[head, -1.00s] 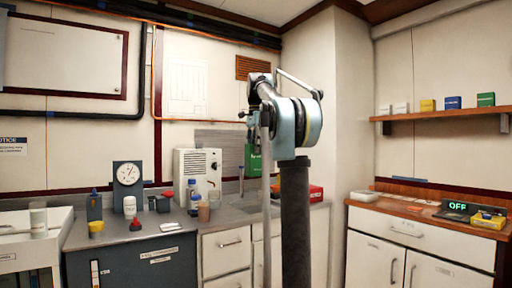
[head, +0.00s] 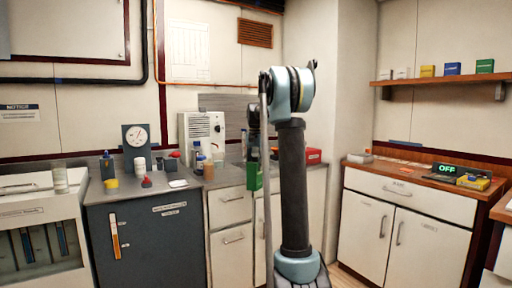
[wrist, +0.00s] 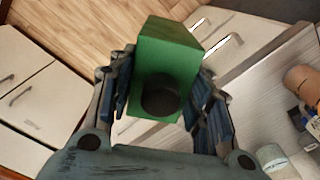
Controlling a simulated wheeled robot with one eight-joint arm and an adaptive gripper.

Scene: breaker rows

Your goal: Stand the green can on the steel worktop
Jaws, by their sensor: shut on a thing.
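The green can (head: 254,176) is a boxy green block, partly hidden behind my arm in the head view. In the wrist view the can (wrist: 168,58) shows a dark round spot on its near face. My gripper (wrist: 163,88) is shut on it, with a blue-padded finger on each side. The grey steel worktop (head: 229,179) runs along the back wall. In the head view the can appears in front of the worktop's front edge, against the drawer fronts. In the wrist view the worktop (wrist: 262,82) lies to its right, apart from it.
Bottles (head: 197,158), a white instrument box (head: 201,131) and a dial gauge (head: 135,136) stand on the worktop's left part. A red box (head: 313,156) stands at its right end. A cylinder (wrist: 300,79) and a pale-capped bottle (wrist: 272,158) show at the wrist view's right.

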